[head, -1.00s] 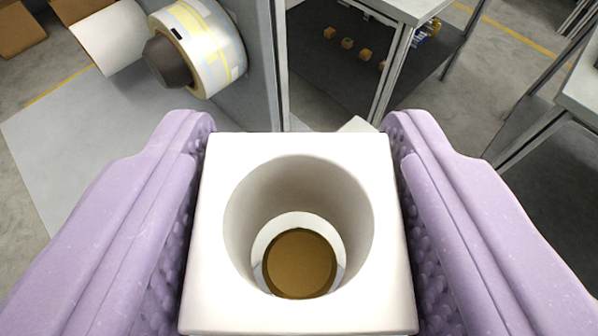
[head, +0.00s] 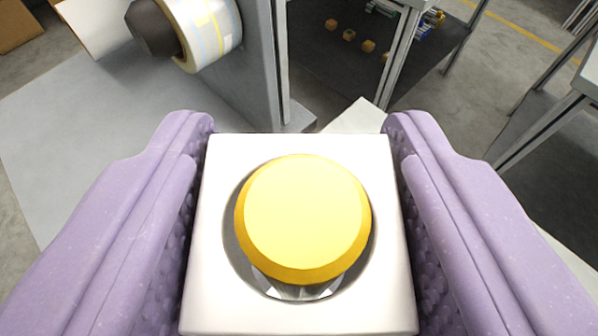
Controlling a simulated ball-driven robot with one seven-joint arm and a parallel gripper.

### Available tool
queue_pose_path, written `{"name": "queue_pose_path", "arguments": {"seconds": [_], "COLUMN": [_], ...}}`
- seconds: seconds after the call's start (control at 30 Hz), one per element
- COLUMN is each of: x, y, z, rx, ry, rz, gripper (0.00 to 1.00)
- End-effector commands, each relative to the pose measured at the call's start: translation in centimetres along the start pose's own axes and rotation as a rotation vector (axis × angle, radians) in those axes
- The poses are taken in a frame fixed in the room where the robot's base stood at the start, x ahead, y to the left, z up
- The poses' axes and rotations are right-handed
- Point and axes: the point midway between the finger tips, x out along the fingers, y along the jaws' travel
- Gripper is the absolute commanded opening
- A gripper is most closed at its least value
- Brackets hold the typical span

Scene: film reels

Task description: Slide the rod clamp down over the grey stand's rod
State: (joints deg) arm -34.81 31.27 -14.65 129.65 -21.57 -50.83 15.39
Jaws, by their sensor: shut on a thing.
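My gripper (head: 300,215) has two purple, textured fingers shut on the white rod clamp (head: 207,290), a square block with a round hole, one finger on each side. A yellow-topped round rod end (head: 303,212) shows in the hole, large and bright. It fills most of the hole, with a dark gap at the left and a pale strip at the front edge. The clamp is around the rod's top. The rod's lower part and the grey stand's base are hidden under the clamp.
A grey panel and sheet (head: 120,130) lie at the left, with a white and yellow film reel (head: 208,30) on a dark hub. A metal-framed shelf (head: 400,55) with several small orange blocks (head: 349,34) stands behind. Another table frame (head: 560,100) is at the right.

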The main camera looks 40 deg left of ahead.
Motion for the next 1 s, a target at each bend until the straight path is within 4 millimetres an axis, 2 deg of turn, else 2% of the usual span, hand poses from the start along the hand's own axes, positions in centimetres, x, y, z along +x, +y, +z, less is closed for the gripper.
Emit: {"name": "queue_pose_path", "arguments": {"seconds": [0.37,1.0], "x": [0.0,1.2], "y": [0.0,0.0], "z": [0.1,2.9], "rx": [0.0,0.001], "ry": [0.001,0.001], "rz": [0.001,0.001], "gripper": [0.15,0.15]}}
